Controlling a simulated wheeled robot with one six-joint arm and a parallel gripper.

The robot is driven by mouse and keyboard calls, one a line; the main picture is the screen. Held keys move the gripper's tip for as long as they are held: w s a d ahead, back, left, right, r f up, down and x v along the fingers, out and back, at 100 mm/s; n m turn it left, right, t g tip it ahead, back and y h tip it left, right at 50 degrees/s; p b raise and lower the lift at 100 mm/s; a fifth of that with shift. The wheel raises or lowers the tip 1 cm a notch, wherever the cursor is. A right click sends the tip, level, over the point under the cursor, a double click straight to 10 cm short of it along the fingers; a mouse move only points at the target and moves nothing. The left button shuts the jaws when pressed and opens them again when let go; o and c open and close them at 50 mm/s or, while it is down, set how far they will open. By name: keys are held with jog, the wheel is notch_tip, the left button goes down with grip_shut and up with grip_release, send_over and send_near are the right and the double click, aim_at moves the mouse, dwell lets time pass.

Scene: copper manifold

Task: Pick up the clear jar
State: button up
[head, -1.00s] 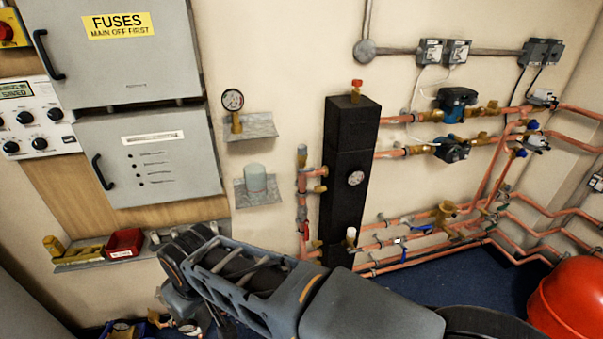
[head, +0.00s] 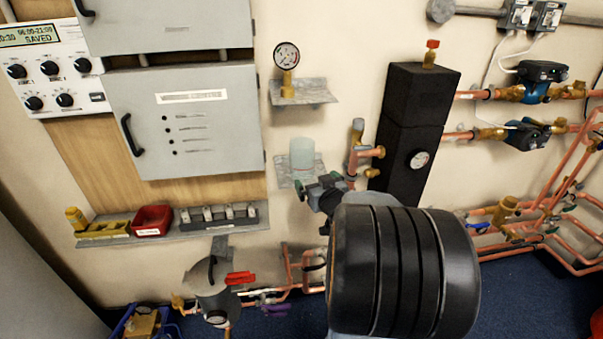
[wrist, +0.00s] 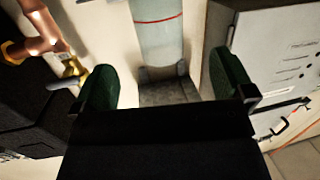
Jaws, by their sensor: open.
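The clear jar (head: 302,154) is pale and see-through. It stands upright on a small grey wall shelf (head: 284,172) in the head view. In the wrist view the jar (wrist: 159,42) runs up out of the top edge and shows a red line around it. My gripper (head: 323,188) is close to the jar, at its lower right in the head view. In the wrist view my gripper (wrist: 165,80) is open, with a green-padded finger on each side and empty space between them. I cannot tell the exact gap to the jar.
A black column (head: 408,135) with pipes and a gauge stands right of the jar. A grey cabinet (head: 184,122) is to the left. A gauge (head: 287,62) sits on another shelf (head: 310,92) above. A lower shelf (head: 190,228) holds a red bin (head: 152,220).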

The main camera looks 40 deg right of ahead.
aim_at(303, 161)
jog(key=shift+t+y, duration=0.6)
jog(key=shift+t, duration=0.3)
jog(key=w+d, duration=0.1)
jog(key=w, duration=0.3)
jog(key=w+d, duration=0.1)
jog(key=w, duration=0.3)
jog(key=w+d+b, duration=0.1)
jog(key=w+d, duration=0.1)
jog(key=w, duration=0.2)
jog(key=shift+w+f, duration=0.3)
jog(key=shift+f, duration=0.1)
jog(key=c, duration=0.8)
